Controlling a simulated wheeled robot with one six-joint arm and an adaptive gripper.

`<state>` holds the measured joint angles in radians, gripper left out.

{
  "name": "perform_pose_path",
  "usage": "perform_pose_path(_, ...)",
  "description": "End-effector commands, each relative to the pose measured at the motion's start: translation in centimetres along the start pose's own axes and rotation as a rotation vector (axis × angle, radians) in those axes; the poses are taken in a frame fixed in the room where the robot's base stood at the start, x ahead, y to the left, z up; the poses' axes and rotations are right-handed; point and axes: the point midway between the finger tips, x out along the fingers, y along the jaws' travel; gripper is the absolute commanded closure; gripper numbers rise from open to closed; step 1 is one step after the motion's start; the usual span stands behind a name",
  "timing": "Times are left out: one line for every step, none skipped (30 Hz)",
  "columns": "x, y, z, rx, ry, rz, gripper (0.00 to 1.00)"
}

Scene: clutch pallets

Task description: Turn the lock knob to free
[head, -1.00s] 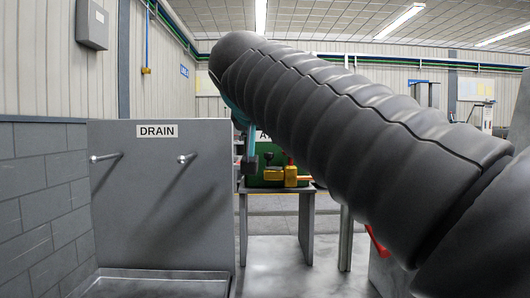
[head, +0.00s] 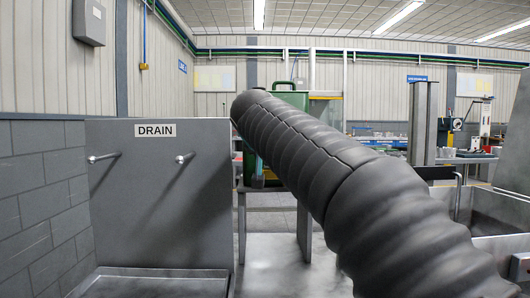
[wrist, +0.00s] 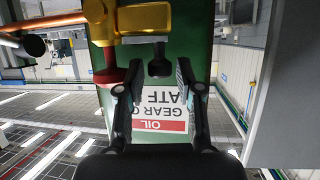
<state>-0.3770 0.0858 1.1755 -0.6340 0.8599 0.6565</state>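My gripper (wrist: 156,82) is open and empty in the wrist view, its two dark fingers apart in front of a green tank (wrist: 160,132). The wrist picture shows the tank's label upside down. A brass-coloured valve body (wrist: 148,20) is at the top of that view. A small dark knob (wrist: 159,66) lies just beyond the gap between the fingertips, and a red knob (wrist: 108,74) lies by the left finger. I cannot tell which is the lock knob. In the head view the tank (head: 292,98) shows partly; my arm hides the valve and gripper.
A grey panel marked DRAIN (head: 160,195) stands left with two pegs above a tray (head: 150,284). The tank stands on a grey table (head: 304,230). A copper-coloured pipe (wrist: 45,22) runs left from the valve in the wrist view. Grey bins (head: 500,210) are at right.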

Motion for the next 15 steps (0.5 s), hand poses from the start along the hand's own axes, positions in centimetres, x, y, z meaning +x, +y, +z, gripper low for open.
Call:
perform_pose_path(0.0,0.0,-0.01,0.0,0.0,0.0,0.64)
perform_pose_path(-0.01,0.0,-0.01,0.0,0.0,0.0,0.64)
perform_pose_path(-0.02,-0.01,0.0,0.0,0.0,0.0,0.64)
perform_pose_path(-0.02,-0.01,-0.01,0.0,0.0,0.0,0.64)
perform_pose_path(-0.02,-0.01,0.0,0.0,0.0,0.0,0.67)
perform_pose_path(-0.03,-0.01,0.0,0.0,0.0,0.0,0.77)
perform_pose_path(-0.03,-0.02,0.0,0.0,0.0,0.0,0.84)
perform_pose_path(-0.04,-0.02,-0.01,0.0,0.0,0.0,0.92)
perform_pose_path(-0.04,-0.02,0.0,0.0,0.0,-0.001,1.0)
perform_pose_path(-0.04,-0.03,0.0,0.0,0.0,-0.001,1.0)
perform_pose_path(-0.04,-0.03,0.0,0.0,0.0,-0.001,1.0)
perform_pose_path(-0.08,-0.44,0.02,0.001,0.0,-0.002,1.0)
perform_pose_path(-0.08,-0.35,0.01,0.001,0.0,-0.002,1.0)
perform_pose_path(-0.07,-0.32,0.02,0.001,0.0,0.0,1.0)
perform_pose_path(-0.07,-0.32,0.02,0.003,0.0,0.002,1.0)
